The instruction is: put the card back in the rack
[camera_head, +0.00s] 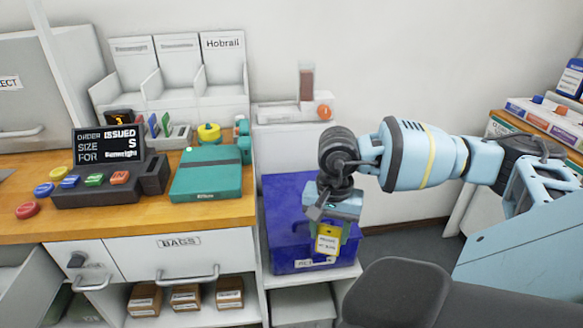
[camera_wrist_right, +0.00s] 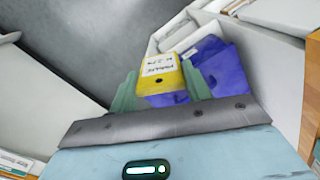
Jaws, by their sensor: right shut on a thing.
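My right gripper (camera_head: 328,228) is shut on a yellow-edged card (camera_head: 327,241) with a white printed label. It holds the card hanging in front of and above the blue bin (camera_head: 285,225). In the right wrist view the card (camera_wrist_right: 160,76) sits between the two greenish fingers of my right gripper (camera_wrist_right: 162,88); its lettering is too small to read surely. A small pale rack (camera_head: 178,138) with several coloured cards standing in it is at the back of the wooden counter, left of the gripper and apart from it. My left gripper is not in view.
A teal box (camera_head: 212,174) lies on the counter (camera_head: 235,210) in front of the rack. A dark order display (camera_head: 109,145) and coloured buttons are to its left. White bins (camera_head: 222,75) stand behind. A low shelf with a reddish upright piece (camera_head: 306,84) is behind the arm.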

